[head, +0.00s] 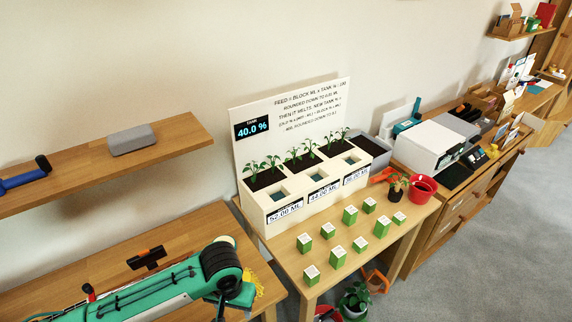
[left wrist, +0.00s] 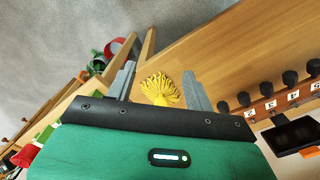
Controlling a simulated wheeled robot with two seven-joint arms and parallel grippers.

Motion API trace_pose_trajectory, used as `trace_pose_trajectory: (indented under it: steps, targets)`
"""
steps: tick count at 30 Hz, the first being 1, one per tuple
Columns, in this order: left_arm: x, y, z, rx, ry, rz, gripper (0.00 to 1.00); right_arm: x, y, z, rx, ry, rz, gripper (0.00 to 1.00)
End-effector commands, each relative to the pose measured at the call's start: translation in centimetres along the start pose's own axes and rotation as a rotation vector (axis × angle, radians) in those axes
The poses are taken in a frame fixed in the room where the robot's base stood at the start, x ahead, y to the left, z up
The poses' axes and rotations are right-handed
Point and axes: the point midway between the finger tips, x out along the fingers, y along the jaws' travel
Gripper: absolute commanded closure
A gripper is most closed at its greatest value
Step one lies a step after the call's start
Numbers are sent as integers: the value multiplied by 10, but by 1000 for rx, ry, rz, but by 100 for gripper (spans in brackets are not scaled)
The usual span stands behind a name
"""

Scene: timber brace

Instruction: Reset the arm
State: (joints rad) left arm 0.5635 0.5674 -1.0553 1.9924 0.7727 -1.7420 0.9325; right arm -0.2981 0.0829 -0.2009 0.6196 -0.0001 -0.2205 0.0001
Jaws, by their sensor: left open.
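My left arm, green with a black wrist joint, reaches in from the lower left of the head view. Its gripper (head: 234,302) hangs over the right end of the near wooden table. In the left wrist view the two grey fingers of the left gripper (left wrist: 159,88) stand wide apart with nothing held. A yellow stringy bundle (left wrist: 160,89) shows between and beyond them on the wood; it also shows behind the gripper in the head view (head: 259,284). My right gripper is in neither view.
A white planter (head: 262,222) with seedlings and a "40.0 %" panel stands on the middle table, with several green-and-white blocks (head: 350,215) before it. A red pot (head: 422,188) is at the right. A wall shelf (head: 90,180) overhangs the left. Grey floor (head: 480,250) is open at right.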

Motion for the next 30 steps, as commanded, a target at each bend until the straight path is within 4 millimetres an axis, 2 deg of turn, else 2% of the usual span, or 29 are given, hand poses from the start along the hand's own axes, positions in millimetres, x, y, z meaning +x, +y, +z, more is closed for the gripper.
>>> trace_pose_trajectory:
  steps: [14,22,26,30]
  targets:
    - [-2,36,18,82,77,119,47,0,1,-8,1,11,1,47]
    - [-7,55,36,119,171,213,47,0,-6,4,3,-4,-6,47]
    - [-10,53,48,115,233,242,47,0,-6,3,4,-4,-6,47]
    - [-11,41,63,94,291,241,47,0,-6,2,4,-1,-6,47]
